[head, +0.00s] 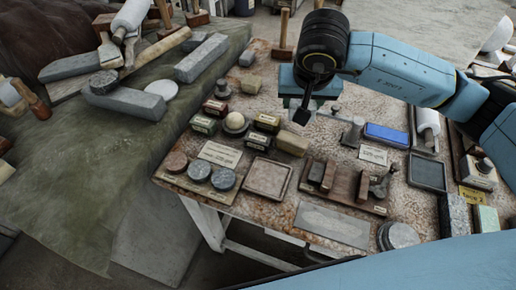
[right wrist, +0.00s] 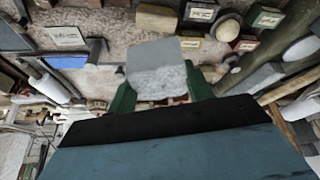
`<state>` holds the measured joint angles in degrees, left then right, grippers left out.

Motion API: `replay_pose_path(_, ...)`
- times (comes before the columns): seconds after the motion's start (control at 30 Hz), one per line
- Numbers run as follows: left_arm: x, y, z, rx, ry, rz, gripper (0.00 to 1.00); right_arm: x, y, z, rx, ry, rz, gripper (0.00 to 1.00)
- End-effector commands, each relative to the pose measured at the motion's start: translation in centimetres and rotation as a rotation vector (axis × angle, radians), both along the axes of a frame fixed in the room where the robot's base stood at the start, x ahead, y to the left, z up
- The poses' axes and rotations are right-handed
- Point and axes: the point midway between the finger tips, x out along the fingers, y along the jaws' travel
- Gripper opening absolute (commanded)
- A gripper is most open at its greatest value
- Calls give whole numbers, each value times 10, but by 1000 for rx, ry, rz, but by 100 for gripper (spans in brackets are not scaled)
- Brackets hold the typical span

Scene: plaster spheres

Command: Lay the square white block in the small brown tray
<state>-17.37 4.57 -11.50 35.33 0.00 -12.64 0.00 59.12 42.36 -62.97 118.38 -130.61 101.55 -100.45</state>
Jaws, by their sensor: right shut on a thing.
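My right gripper (head: 302,106) hangs over the back middle of the table, with its arm coming in from the right. In the right wrist view its green fingers (right wrist: 160,90) are shut on the square white block (right wrist: 157,55), which looks pale grey and mottled. The small brown tray (head: 268,178) lies near the front of the table, apart from the gripper and nearer the camera. Its square inside looks bare. My left gripper is not in view.
Round stone samples (head: 199,171) stand left of the tray, and a wooden rack (head: 340,188) with blocks and a metal tool stands right. Labelled boxes (head: 257,140) and a tan block (head: 292,144) lie behind it. A grey slab (head: 332,224) lies in front.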

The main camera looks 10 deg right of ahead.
Motion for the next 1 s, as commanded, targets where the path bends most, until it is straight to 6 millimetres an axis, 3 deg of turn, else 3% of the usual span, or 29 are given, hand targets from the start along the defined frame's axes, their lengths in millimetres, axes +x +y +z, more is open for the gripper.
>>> replay_pose_path(0.1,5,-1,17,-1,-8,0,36,5,11,2,-1,-1,-261,18)
replay_pose_path(0.47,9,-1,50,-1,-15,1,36,14,28,-12,-6,-4,-1116,18)
replay_pose_path(1.0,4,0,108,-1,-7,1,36,3,55,-51,-12,10,-2759,18)
